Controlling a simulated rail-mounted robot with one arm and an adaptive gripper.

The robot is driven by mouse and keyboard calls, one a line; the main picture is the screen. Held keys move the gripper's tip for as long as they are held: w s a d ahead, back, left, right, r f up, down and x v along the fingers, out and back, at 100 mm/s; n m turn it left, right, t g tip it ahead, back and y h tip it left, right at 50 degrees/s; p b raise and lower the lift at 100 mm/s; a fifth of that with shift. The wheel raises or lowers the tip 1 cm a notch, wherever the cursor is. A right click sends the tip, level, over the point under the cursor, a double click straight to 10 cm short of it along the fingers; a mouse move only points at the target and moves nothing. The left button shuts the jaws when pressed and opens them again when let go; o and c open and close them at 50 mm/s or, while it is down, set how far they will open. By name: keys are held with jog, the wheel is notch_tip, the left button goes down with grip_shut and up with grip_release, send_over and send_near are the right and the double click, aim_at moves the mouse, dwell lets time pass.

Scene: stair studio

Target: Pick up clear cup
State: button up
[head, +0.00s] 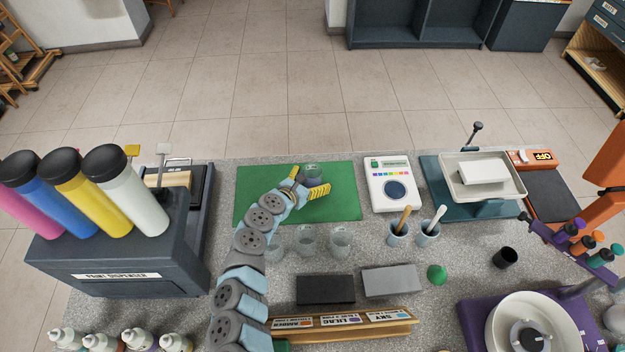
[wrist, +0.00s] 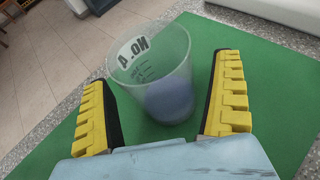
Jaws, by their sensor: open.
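A clear cup (head: 313,172) stands upright on the green mat (head: 345,200), near its back edge. In the wrist view the clear cup (wrist: 150,68) has a white label reading "NO. My gripper (head: 307,180) is open, with yellow ridged fingers. In the wrist view my gripper (wrist: 170,105) has one finger on each side of the cup, with the cup between and slightly beyond the tips. A gap shows at the left finger; contact at the right finger is unclear. Several more clear cups (head: 307,239) stand in a row in front of the mat.
A white scale (head: 392,184) stands right of the mat, with two cups holding brushes (head: 398,234) in front of it. A paint dispenser (head: 120,250) fills the left. Dark and grey blocks (head: 326,289) lie at front. The mat's left part is clear.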

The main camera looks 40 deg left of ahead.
jog(key=shift+w, duration=0.15)
jog(key=c, duration=1.3)
